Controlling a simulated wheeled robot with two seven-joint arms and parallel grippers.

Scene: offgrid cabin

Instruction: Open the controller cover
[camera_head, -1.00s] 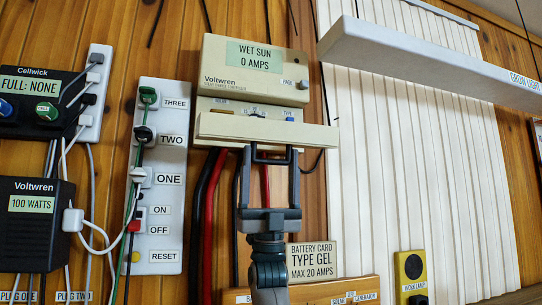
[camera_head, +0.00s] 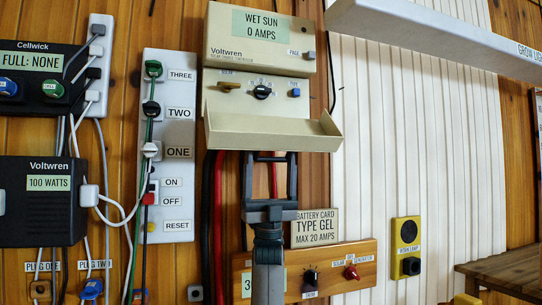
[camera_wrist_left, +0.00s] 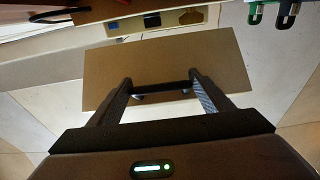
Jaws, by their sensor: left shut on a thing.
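The cream Voltwren solar charge controller (camera_head: 262,38) hangs on the wood wall, its label reading WET SUN 0 AMPS. Its cover (camera_head: 270,140) is swung down and out from the lower part, like a shelf. Above the cover a brown knob, a black dial (camera_head: 262,92) and a blue switch show uncovered. My left gripper (camera_head: 270,157) is below the cover's front edge, its fingers on the dark bar handle. In the left wrist view the cover (camera_wrist_left: 165,60) is a tan plate just beyond the fingers (camera_wrist_left: 162,88), with the dark bar between them. My right gripper is out of view.
A white switch strip (camera_head: 166,215) with cables stands left of the controller. Thick black and red cables run below it. A wooden panel with knobs (camera_head: 355,258) sits below right, under a battery card (camera_head: 314,228). A grow light (camera_head: 440,30) juts out at upper right.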

